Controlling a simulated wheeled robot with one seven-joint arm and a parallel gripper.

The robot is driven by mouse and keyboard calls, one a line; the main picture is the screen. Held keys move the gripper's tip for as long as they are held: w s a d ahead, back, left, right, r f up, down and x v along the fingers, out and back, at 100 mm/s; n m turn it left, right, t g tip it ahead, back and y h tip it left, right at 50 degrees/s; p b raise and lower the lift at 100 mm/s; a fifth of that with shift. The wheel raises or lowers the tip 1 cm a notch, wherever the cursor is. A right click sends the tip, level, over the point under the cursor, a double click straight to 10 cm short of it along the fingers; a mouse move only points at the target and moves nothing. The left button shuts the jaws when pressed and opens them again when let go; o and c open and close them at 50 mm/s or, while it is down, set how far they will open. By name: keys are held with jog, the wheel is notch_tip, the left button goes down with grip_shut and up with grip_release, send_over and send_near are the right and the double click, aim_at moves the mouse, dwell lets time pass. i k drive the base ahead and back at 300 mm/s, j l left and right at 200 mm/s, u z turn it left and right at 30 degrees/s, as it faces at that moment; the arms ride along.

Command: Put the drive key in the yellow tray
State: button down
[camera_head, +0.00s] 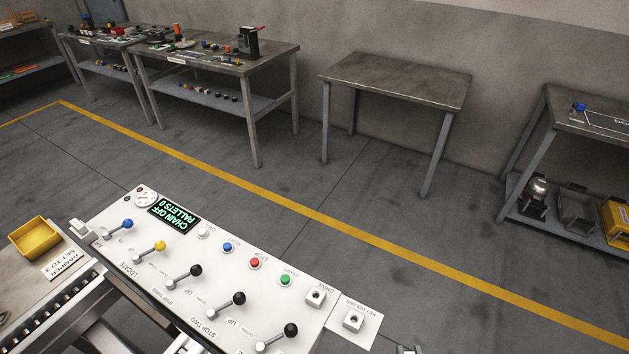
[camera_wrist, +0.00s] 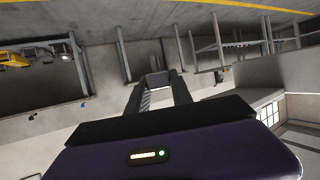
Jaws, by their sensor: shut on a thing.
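My gripper (camera_wrist: 157,88) is shut on a small purple-grey piece, the drive key (camera_wrist: 157,79), held between the fingertips in the wrist view. Its full shape is hard to make out. The gripper is held up in the air, clear of any surface. The yellow tray (camera_head: 35,237) sits at the left of the head view on a grey metal surface and looks empty. The control panel (camera_head: 135,235) has a square socket marked DRIVE (camera_head: 316,294) and a similar one marked KEYHOLDER (camera_head: 354,319). No key shows in either.
A label plate (camera_head: 68,262) lies beside the tray. An empty table (camera_head: 395,80) stands by the wall, with cluttered benches (camera_head: 210,60) left of it. The floor between is clear.

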aim_at(37, 240)
jog(key=i+l+z, duration=0.4)
jog(key=i, duration=0.35)
jog(key=i+z, duration=0.4)
jog(key=i, duration=0.4)
jog(key=i+u, duration=0.2)
jog(key=i, duration=0.35)
jog(key=i+u, duration=0.2)
jog(key=i, duration=0.35)
jog(key=i+l+u, duration=0.25)
jog(key=i, duration=0.25)
jog(key=i+j+u, duration=0.2)
jog(key=i+u, duration=1.05)
jog(key=i+l+u, duration=0.25)
jog(key=i+u, duration=0.15)
jog(key=i+j+u, duration=0.1)
jog(key=i+u, duration=0.7)
jog(key=i+l+u, duration=0.15)
jog(key=i+u, duration=0.25)
jog(key=i+l+u, duration=0.2)
jog(key=u, duration=0.2)
